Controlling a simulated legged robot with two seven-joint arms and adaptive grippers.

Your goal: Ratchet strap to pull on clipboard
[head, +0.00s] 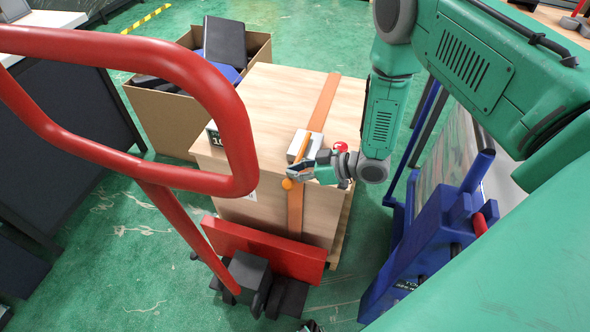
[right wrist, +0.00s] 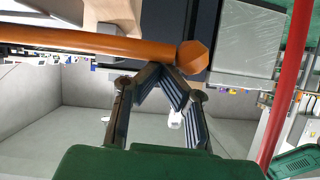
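The orange ratchet strap (head: 323,100) runs over the top of a light wooden crate (head: 270,93) and down its near face. A thin orange handle with a round knob (head: 287,184) stands out near the crate's front edge. My right gripper (head: 298,172) is beside the knob. In the right wrist view the orange handle (right wrist: 95,43) crosses at the fingertips. My right gripper's fingers (right wrist: 160,71) come together in a V, tips almost meeting, with no object clearly between them. Whether they touch the handle is unclear. I cannot make out a clipboard or my left gripper.
A red tubular rail (head: 165,180) fills the left foreground. A cardboard box (head: 163,115) with dark and blue items stands behind the crate. A blue frame (head: 430,240) stands at right. A small pale block (head: 303,145) and a red button (head: 340,147) are near my right gripper.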

